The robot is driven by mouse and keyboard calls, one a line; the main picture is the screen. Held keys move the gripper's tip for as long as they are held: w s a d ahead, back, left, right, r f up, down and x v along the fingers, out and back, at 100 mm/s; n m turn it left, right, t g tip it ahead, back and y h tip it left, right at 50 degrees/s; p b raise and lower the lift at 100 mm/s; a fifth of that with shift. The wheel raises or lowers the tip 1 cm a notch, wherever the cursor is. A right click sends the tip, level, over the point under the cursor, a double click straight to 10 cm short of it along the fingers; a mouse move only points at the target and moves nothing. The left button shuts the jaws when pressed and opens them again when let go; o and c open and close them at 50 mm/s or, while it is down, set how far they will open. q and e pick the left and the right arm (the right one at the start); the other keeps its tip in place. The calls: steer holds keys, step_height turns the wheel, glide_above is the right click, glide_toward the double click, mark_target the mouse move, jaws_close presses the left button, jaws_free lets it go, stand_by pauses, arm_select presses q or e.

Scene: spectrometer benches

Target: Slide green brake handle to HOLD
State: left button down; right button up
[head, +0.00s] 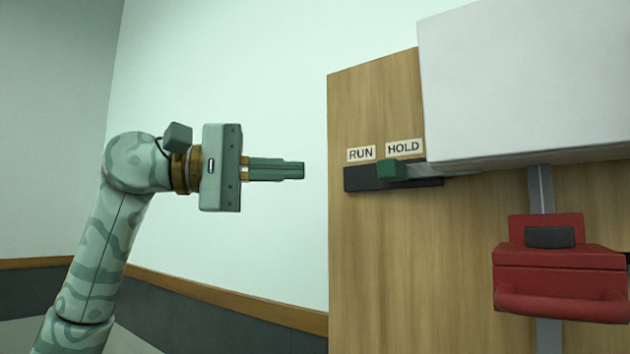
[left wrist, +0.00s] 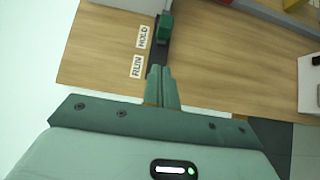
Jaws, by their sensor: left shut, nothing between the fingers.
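The green brake handle (head: 391,170) is a small block on a dark slide track (head: 362,180) on the wooden panel. It sits below the left part of the HOLD label (head: 404,146), to the right of the RUN label (head: 361,153). In the left wrist view the green handle (left wrist: 165,28) is beside the HOLD label (left wrist: 143,37). My left gripper (head: 302,170) is shut and empty. In the head view its fingertips appear left of the panel, apart from the handle. The left wrist view also shows its closed fingers (left wrist: 159,71). My right gripper is not in view.
A large white box (head: 525,85) overhangs the panel (head: 375,270) at right and covers part of the area beside the track. A red carriage (head: 545,268) sits on a grey vertical rail (head: 541,190) below it. Space left of the panel is clear.

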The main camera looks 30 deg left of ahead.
arm_select(q)
steer(key=a, duration=0.1)
steer(key=s+a, duration=0.1)
steer(key=a, duration=0.1)
steer(key=shift+s+a+f, duration=0.15)
steer(key=shift+a, duration=0.1)
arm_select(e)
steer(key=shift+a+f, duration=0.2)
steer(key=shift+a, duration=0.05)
